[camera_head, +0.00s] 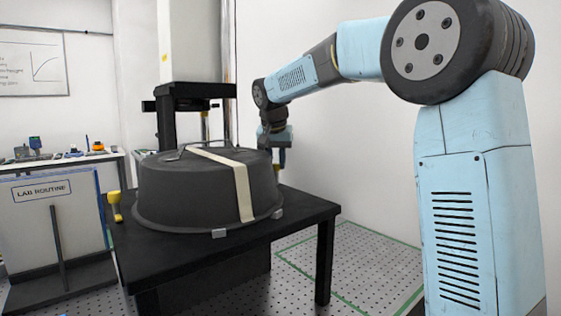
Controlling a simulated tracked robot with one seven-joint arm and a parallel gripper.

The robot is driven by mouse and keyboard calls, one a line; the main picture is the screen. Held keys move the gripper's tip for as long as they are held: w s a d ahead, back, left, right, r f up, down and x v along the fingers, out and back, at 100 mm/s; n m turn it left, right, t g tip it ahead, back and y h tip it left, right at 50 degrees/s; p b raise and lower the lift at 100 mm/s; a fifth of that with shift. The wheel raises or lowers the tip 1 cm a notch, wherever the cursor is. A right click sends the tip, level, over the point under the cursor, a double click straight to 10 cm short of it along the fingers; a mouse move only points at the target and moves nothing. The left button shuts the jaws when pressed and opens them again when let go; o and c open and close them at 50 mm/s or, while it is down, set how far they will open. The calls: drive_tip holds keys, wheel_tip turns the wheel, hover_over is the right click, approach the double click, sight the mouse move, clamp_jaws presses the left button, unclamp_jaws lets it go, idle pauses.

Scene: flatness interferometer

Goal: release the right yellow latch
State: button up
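A dark grey round cover (180,190) sits on a black table (290,222), with a pale strap (243,190) running over its top and down its front. One yellow latch (115,207) stands at the left of the cover. No yellow latch shows at the right side; that area is partly hidden by the cover and my gripper. My gripper (281,160) points down at the far right edge of the cover. Its fingers are small and dark here, so I cannot tell whether they are open or shut, or whether they touch anything.
A black stand with a white column (192,45) rises behind the cover. Light metal clips (219,233) sit at the cover's lower rim. A bench (58,165) with small instruments is at the left. The perforated floor right of the table is clear.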

clamp_jaws()
drive_tip(key=shift+d, duration=0.3)
drive_tip(key=shift+a, duration=0.15)
drive_tip(key=n+y, duration=0.1)
drive_tip(key=n, duration=0.2)
drive_tip(key=shift+n, duration=0.4)
drive_tip(key=n+y, duration=0.1)
drive_tip(key=n, duration=0.1)
drive_tip(key=n+y, duration=0.1)
drive_tip(key=n, duration=0.1)
drive_tip(key=shift+w+d+n, duration=0.1)
drive_tip(key=shift+d+n, duration=0.1)
drive_tip(key=shift+n, duration=0.1)
drive_tip(key=n+g, duration=0.1)
drive_tip(key=n, duration=0.1)
drive_tip(key=n+y, duration=0.1)
drive_tip(key=n, duration=0.1)
drive_tip(key=shift+w+d+n+g, duration=0.1)
drive_tip(key=shift+n+g, duration=0.2)
drive_tip(key=shift+g, duration=0.1)
drive_tip(key=n, duration=0.2)
drive_tip(key=n+g+y, duration=0.1)
drive_tip(key=n, duration=0.1)
drive_tip(key=shift+w+n+g, duration=0.15)
drive_tip(key=shift+n+g, duration=0.15)
drive_tip(key=shift+n, duration=0.1)
drive_tip(key=shift+d+r, duration=0.1)
